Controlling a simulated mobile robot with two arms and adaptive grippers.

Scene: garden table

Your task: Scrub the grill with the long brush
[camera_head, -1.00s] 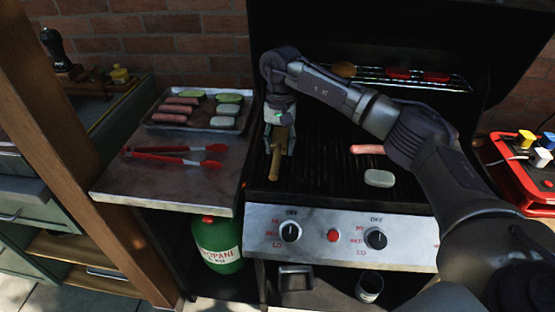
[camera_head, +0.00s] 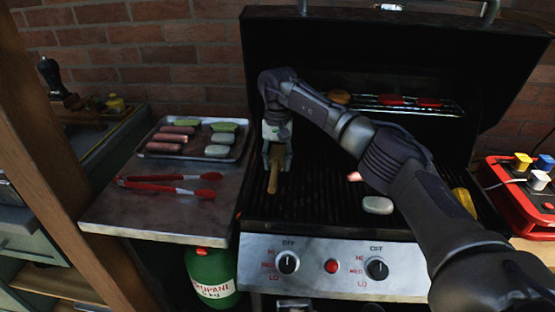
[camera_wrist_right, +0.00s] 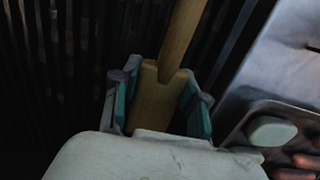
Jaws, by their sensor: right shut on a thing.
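The grill (camera_head: 325,200) stands with its lid up and its dark grate in front of me. My right gripper (camera_head: 276,160) is over the left part of the grate, pointing down, and is shut on the wooden long brush (camera_head: 273,180). In the right wrist view the brush (camera_wrist_right: 158,95) sits between the two fingers of the gripper (camera_wrist_right: 160,105), its handle running up out of the picture. The brush's bristles are hidden, so I cannot tell whether they touch the grate. My left gripper is out of view.
A pale patty (camera_head: 377,205) and a partly hidden sausage (camera_head: 354,176) lie on the grate. The left side shelf holds a food tray (camera_head: 152,156) and red tongs (camera_head: 165,188). A red caddy (camera_head: 510,195) stands at right. A yellow object (camera_head: 464,202) is beside my forearm.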

